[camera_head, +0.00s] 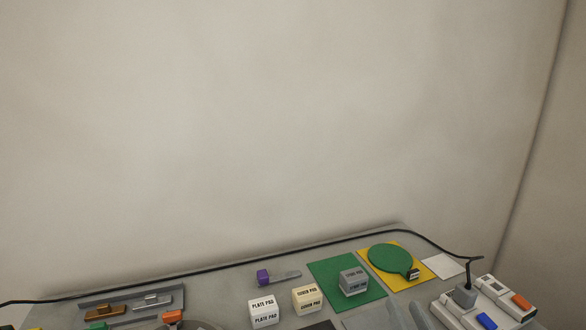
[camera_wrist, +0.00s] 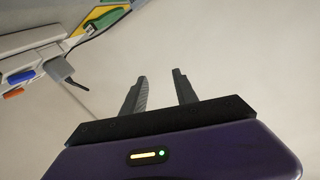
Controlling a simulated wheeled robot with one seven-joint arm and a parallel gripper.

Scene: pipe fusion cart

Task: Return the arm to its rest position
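My gripper (camera_wrist: 159,78) shows in the wrist view. Its two dark fingers stand apart with nothing between them, and pale bare surface lies behind them. The cart top (camera_head: 225,283) lies low in the head view. In the wrist view a corner of the cart with its power strip is at the upper left, apart from my fingers.
The cart bears a white pad block (camera_head: 263,311), a cream pad block (camera_head: 307,299), a grey block (camera_head: 353,281) on a green mat (camera_head: 324,272), a green disc (camera_head: 389,258), a purple-handled tool (camera_head: 263,277) and a power strip (camera_head: 448,311). A black cable (camera_head: 200,278) runs along the back.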

